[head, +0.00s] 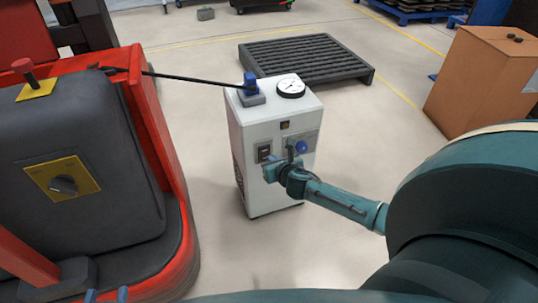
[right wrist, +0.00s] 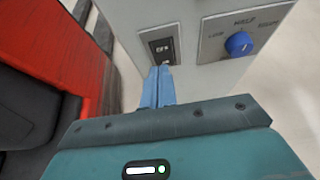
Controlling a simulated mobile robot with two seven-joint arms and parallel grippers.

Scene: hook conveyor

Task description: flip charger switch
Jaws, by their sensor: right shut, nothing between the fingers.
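The white charger cabinet (head: 245,150) stands on the floor in the middle of the head view. Its black switch (head: 264,152) is on the front panel, left of a blue knob (head: 301,147). My right gripper (head: 272,161) is shut and empty. Its fingertips (right wrist: 160,72) are at the lower edge of the switch plate; I cannot tell whether they touch it.
A red and black forklift (head: 85,160) stands close on the left. A black cable (head: 190,78) runs from it to a blue plug on the cabinet, beside a gauge (head: 290,87). A dark pallet (head: 305,60) lies behind; a cardboard box (head: 480,80) stands right.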

